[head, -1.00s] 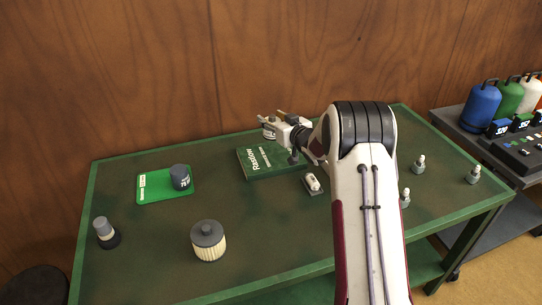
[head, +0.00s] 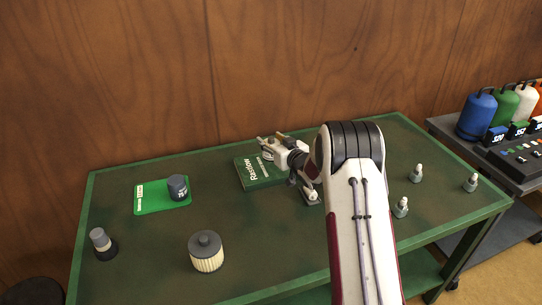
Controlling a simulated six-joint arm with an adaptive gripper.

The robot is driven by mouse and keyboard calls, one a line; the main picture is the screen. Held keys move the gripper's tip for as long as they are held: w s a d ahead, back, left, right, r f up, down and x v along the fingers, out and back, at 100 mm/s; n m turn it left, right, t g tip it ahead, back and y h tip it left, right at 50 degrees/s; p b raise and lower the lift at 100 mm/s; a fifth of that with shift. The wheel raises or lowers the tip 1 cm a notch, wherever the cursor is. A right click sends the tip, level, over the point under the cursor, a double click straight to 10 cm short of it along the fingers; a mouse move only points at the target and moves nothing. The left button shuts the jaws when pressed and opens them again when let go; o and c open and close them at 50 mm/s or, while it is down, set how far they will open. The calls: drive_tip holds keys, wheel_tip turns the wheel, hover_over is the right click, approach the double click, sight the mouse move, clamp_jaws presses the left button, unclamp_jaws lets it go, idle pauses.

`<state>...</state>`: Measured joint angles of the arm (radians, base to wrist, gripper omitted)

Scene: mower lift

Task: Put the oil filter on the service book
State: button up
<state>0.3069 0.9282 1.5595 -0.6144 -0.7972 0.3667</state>
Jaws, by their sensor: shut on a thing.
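The service book (head: 250,178) is a dark green book with white lettering, lying flat at the back middle of the table. My gripper (head: 267,146) is over the book's back right part, shut on a small pale thing (head: 267,155). That thing is mostly hidden by the jaws, so I cannot tell what it is or whether it touches the book. A dark grey canister (head: 177,187) with a small label stands on a green mat (head: 148,206) at left. A grey-capped, pale pleated filter (head: 206,252) stands at the front. I cannot tell which is the oil filter.
A small grey-topped cylinder (head: 101,242) stands at far left. A small white part (head: 310,194) lies beside the book, partly behind my arm. Several plug-like parts (head: 415,174) stand at right. A side cart (head: 520,170) holds coloured bottles. The front middle of the table (head: 270,240) is clear.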

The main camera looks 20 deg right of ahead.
drive_tip(key=shift+f, duration=1.05)
drive_tip(key=shift+f, duration=1.9)
drive_tip(key=shift+f, duration=0.1)
drive_tip(key=o, duration=1.3)
drive_tip(key=shift+c, duration=0.2)
drive_tip(key=shift+s, duration=0.1)
drive_tip(key=shift+s+d+r, duration=0.1)
drive_tip(key=shift+s+r, duration=0.1)
drive_tip(key=shift+s, duration=0.25)
drive_tip(key=v, duration=1.1)
